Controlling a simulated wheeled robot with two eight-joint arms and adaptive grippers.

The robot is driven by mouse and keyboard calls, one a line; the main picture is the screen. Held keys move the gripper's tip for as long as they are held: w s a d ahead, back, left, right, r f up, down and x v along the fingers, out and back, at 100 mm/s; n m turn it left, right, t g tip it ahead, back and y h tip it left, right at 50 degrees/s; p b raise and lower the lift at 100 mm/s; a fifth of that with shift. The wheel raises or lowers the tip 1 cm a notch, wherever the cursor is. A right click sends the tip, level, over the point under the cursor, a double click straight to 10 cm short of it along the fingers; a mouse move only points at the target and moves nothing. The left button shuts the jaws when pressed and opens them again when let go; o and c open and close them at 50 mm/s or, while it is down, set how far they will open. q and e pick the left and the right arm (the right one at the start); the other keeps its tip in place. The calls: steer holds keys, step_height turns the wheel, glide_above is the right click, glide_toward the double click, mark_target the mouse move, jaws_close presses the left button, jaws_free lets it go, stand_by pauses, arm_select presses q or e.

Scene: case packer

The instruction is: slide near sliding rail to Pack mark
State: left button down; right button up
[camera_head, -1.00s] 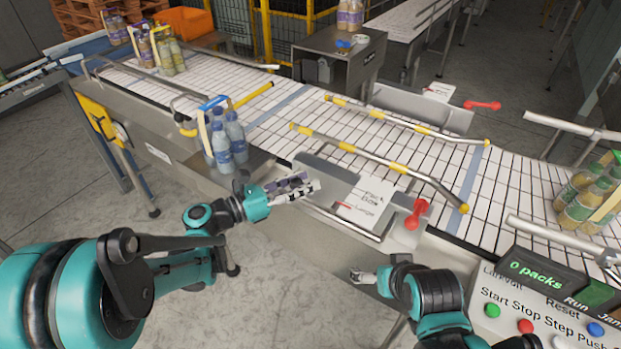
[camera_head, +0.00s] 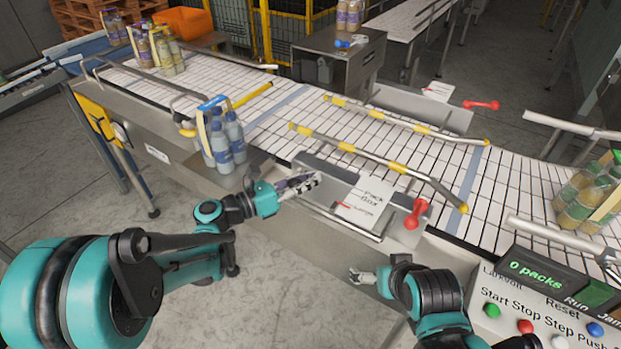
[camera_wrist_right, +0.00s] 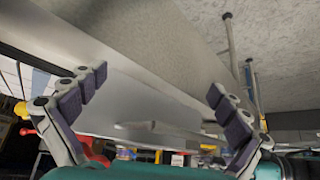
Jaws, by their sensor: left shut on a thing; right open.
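The near sliding rail (camera_head: 365,160) is a grey bar with yellow bands along the near side of the white conveyor. A grey bracket plate (camera_head: 335,178) stands on its near side. A white card (camera_head: 366,198) beside it shows words that look like "Pack", "Box" and "Large", with a short red line. A red handle (camera_head: 416,214) sits right of the card. My left gripper (camera_head: 308,183) is shut at the left end of the bracket; its exact contact is partly hidden. My right gripper (camera_head: 360,276) is open and empty below the conveyor's front; its fingers also show in the right wrist view (camera_wrist_right: 156,88).
A far rail (camera_head: 400,120) runs across the belt, with its own red handle (camera_head: 480,105). Other bottles (camera_head: 585,195) stand at right, above the control panel (camera_head: 540,300). The belt between the rails is clear.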

mark_target(324, 171)
arm_select(q)
steer(key=w+d, duration=0.2)
steer(key=w, duration=0.1)
steer(key=w+d+b, duration=0.1)
steer(key=w+d, duration=0.1)
steer(key=shift+w, duration=0.25)
steer(key=shift+a, duration=0.1)
steer(key=c, duration=1.3)
jaws_free()
steer(key=v, duration=1.2)
